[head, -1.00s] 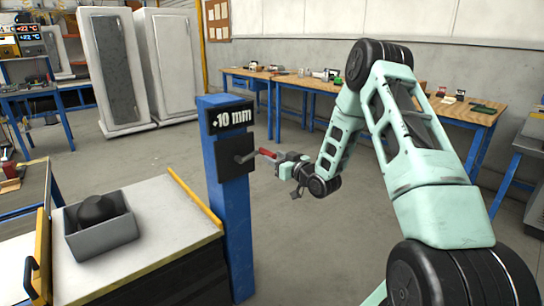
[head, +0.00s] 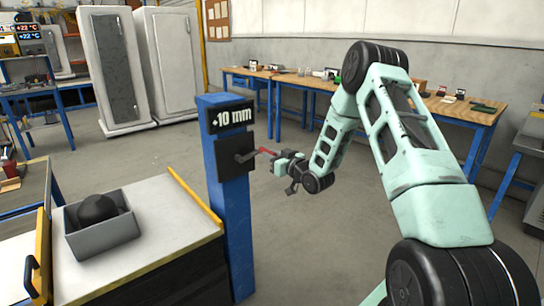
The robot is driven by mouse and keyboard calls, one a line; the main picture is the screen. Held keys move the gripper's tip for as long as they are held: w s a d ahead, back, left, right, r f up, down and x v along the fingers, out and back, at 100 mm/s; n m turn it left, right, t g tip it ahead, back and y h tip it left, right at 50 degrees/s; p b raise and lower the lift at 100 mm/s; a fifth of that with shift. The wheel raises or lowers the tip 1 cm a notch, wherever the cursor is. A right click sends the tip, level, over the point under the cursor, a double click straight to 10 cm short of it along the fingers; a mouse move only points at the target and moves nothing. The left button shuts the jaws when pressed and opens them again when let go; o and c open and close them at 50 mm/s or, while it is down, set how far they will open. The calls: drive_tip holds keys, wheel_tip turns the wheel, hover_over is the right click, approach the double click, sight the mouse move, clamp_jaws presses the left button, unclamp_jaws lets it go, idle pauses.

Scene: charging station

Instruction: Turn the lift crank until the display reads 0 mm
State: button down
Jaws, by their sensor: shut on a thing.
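The display (head: 231,117) on top of the blue post (head: 236,225) reads 10 mm, with a small sign before the number that looks like a plus. Below it, a dark plate (head: 235,155) carries the lift crank (head: 246,156). The fingertips are small in this view and partly hidden.
A white-topped bench (head: 150,235) with a grey bin (head: 102,236) holding a dark rounded object stands left of the post. Wooden tables (head: 300,80) line the back wall. Tall white cabinets (head: 125,70) stand at the back left. The floor between is clear.

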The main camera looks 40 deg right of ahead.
wheel_tip(320, 180, down, 2)
drive_tip(key=m, duration=0.1)
drive_tip(key=m+b, duration=0.1)
drive_tip(key=m, duration=0.1)
drive_tip(key=shift+d+f, duration=0.1)
drive_tip(key=shift+f, duration=0.1)
drive_tip(key=f+m+b, duration=0.1)
drive_tip(key=m, duration=0.1)
drive_tip(key=a+f+m, duration=0.1)
drive_tip(key=f, duration=0.1)
drive_tip(key=shift+f+m+b, duration=0.2)
drive_tip(key=shift+m+b, duration=0.15)
drive_tip(key=shift+m, duration=0.05)
drive_tip(key=shift+a+f, duration=0.1)
drive_tip(key=c, duration=1.2)
unclamp_jaws()
drive_tip(key=shift+s, duration=0.15)
drive_tip(key=s, duration=1.7)
drive_tip(key=shift+d, duration=0.3)
